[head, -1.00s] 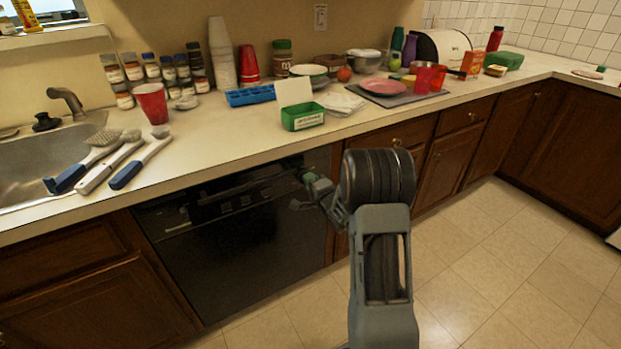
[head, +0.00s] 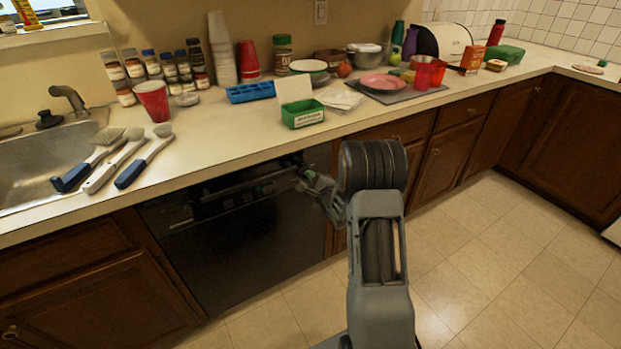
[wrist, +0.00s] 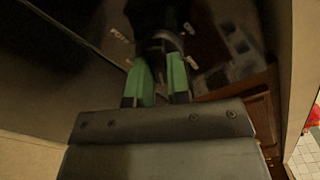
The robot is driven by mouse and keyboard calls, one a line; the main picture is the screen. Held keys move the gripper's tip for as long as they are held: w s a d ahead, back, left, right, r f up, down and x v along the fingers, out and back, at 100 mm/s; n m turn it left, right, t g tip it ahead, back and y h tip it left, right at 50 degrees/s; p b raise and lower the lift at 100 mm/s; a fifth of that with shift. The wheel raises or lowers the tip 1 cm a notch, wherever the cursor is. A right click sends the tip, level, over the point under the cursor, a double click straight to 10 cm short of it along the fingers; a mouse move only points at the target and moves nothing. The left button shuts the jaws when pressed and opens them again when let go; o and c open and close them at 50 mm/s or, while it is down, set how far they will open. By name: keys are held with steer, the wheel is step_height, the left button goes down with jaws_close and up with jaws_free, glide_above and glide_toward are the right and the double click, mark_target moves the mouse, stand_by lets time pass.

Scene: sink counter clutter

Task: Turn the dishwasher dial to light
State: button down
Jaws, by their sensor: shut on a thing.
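The black dishwasher (head: 240,260) sits under the counter, its control panel along the top edge. My gripper (head: 303,178) is at the panel's right end, with my arm coming from the lower right. In the wrist view, the green fingers of my gripper (wrist: 162,75) are shut on the dark round dial (wrist: 160,42). Small pale labels (wrist: 119,34) ring the dial, too blurred to read surely. I cannot tell which label the dial points to. In the head view my gripper hides the dial.
The counter edge overhangs just above the panel. Wooden cabinets (head: 450,160) stand right of the dishwasher. On the counter are a green box (head: 302,117), a blue tray (head: 250,93), brushes (head: 128,162), a red cup (head: 153,100) and a sink (head: 40,165). The tiled floor is clear.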

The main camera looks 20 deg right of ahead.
stand_by(0.4)
steer(key=c, duration=1.1)
jaws_free()
steer(key=s, duration=0.4)
steer(key=s+d, duration=0.1)
steer(key=s, duration=0.8)
steer(key=shift+s+d+p, duration=0.3)
steer(key=shift+s+p, duration=0.05)
steer(key=shift+s, duration=0.05)
